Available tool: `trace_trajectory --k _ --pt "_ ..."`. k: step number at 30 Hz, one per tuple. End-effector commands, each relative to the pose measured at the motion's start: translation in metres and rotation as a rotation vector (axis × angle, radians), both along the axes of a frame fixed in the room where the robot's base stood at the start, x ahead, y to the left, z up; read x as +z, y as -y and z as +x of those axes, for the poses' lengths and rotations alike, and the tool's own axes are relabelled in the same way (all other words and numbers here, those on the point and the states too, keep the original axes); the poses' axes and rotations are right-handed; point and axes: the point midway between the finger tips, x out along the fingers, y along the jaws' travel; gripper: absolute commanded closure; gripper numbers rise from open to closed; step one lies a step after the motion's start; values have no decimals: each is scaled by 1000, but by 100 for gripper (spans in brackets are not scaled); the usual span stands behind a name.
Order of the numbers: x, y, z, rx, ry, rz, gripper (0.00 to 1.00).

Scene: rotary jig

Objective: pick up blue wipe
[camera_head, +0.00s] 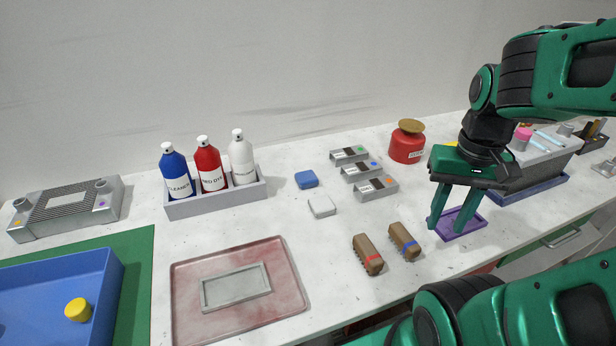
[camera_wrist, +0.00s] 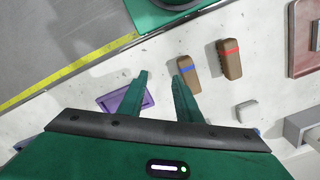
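The blue wipe (camera_head: 306,179) is a small rounded blue block lying on the white worktop, behind a similar white one (camera_head: 322,206). In the wrist view the white one (camera_wrist: 247,113) lies at the right, and a small bit of blue beside it is mostly hidden by my gripper body. My gripper (camera_head: 452,226) points down over the purple tray (camera_head: 478,223) at the right, well away from the blue wipe. Its two fingers are apart with nothing between them, as the wrist view also shows at the fingertips (camera_wrist: 162,77).
Two brown brushes (camera_head: 367,254) (camera_head: 404,241) and several grey blocks (camera_head: 376,189) lie between my gripper and the wipe's area. A grey bottle rack (camera_head: 220,204) stands left of the wipe. A red canister (camera_head: 406,147) is behind; a pinkish tray (camera_head: 290,285) is in front.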

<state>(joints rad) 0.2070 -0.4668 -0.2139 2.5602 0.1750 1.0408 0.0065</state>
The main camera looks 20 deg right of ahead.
Motion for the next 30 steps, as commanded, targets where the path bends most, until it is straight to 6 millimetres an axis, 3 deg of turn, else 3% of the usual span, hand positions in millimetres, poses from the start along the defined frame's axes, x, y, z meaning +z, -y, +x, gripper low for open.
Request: trace_trajectory --k 2,7,10,17,24,30 --pt "0 0 0 0 0 0 69" --pt "7 -1 -6 -18 16 1 35" --pt "13 3 14 -71 20 6 35" --pt "30 -13 105 -308 32 54 35" --pt "34 -49 204 -578 1 152 35" --pt "29 -85 272 -790 -71 248 35"
